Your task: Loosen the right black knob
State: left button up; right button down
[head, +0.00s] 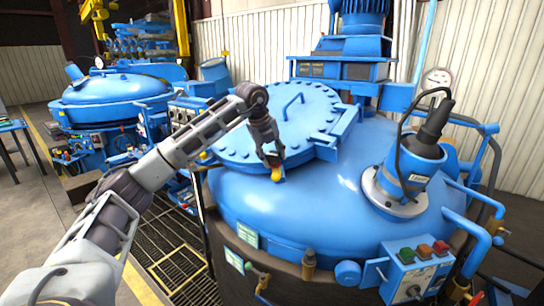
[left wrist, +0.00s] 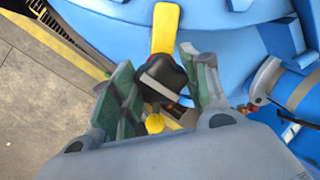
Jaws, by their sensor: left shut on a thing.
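The black knob (left wrist: 162,76) sits at the end of a yellow bar (left wrist: 166,28) in the left wrist view. My left gripper (left wrist: 166,88) has its green-padded fingers on either side of the knob and is shut on it. In the head view, my left gripper (head: 272,158) points down at the front rim of the round blue lid (head: 255,120). A yellow piece (head: 276,174) shows just below the fingertips there. The knob is mostly hidden by the fingers in the head view. My right gripper is not in view.
The large blue furnace vessel (head: 320,215) fills the middle. A blue cylindrical fitting (head: 410,165) with a black cable stands to the right. A control box (head: 415,265) with coloured buttons is at the lower right. Another yellow piece (head: 203,155) is at the lid's left edge.

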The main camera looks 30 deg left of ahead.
pick_arm(q)
jog(key=shift+n, duration=0.9)
jog(key=shift+a, duration=0.1)
jog(key=o, duration=1)
jog(key=v, duration=1.2)
